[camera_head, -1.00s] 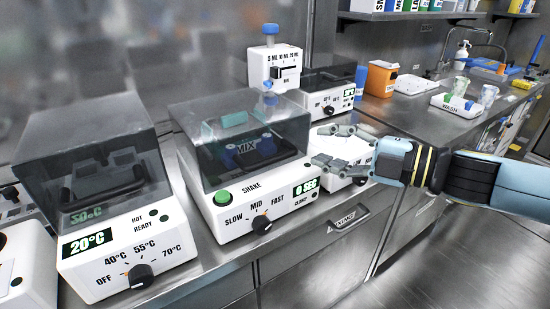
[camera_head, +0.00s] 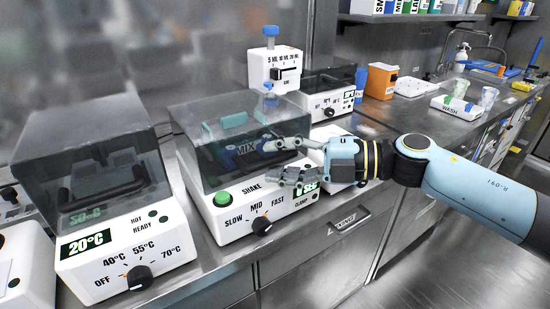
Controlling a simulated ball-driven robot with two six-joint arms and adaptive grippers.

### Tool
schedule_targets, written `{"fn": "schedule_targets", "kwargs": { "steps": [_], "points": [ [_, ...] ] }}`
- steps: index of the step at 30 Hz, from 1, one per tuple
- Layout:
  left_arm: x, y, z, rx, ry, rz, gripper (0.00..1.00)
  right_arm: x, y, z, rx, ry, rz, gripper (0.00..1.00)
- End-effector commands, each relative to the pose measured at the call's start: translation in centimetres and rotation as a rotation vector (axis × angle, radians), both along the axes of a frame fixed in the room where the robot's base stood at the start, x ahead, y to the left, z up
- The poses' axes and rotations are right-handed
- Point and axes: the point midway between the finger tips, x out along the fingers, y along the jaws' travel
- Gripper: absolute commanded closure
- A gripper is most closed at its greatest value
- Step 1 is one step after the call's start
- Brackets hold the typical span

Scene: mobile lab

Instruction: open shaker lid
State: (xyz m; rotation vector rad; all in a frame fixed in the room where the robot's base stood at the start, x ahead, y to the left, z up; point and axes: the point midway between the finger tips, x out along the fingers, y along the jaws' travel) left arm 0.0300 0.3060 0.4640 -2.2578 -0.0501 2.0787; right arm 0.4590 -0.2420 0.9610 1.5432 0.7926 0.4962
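The shaker (camera_head: 240,222) is a white box in the middle of the bench, with a green button, a speed knob and a display partly covered by my gripper. Its smoky clear lid (camera_head: 215,125) is down over the top, with teal and blue items visible inside. My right gripper (camera_head: 268,162) is open, its grey fingers spread in front of the lid's front right part. The fingers overlap the lid's front and the display in the picture; I cannot tell whether they touch. My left gripper is not in view.
A heater box (camera_head: 150,245) showing 20°C, with its own dark lid, stands close on the left. A dispenser (camera_head: 272,65) and another lidded device (camera_head: 330,90) stand behind. An orange container (camera_head: 380,80) and a white tray (camera_head: 412,86) lie farther right.

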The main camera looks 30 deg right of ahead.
Motion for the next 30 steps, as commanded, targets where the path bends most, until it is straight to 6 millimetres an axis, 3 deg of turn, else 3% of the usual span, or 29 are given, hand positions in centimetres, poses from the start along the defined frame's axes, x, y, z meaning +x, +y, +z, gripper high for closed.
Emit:
{"fn": "schedule_targets", "kwargs": {
  "steps": [11, 20, 30],
  "points": [
    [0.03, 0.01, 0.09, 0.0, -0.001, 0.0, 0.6, 0.64, 0.74, -0.14, -0.001, 0.001, 0.001, 0.64],
    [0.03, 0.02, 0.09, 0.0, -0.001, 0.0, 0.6, 0.62, 0.72, -0.14, -0.001, 0.001, 0.0, 0.99],
    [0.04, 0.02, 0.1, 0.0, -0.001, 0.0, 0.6, 0.61, 0.71, -0.13, 0.0, 0.0, 0.0, 1.0]
  ]
}}
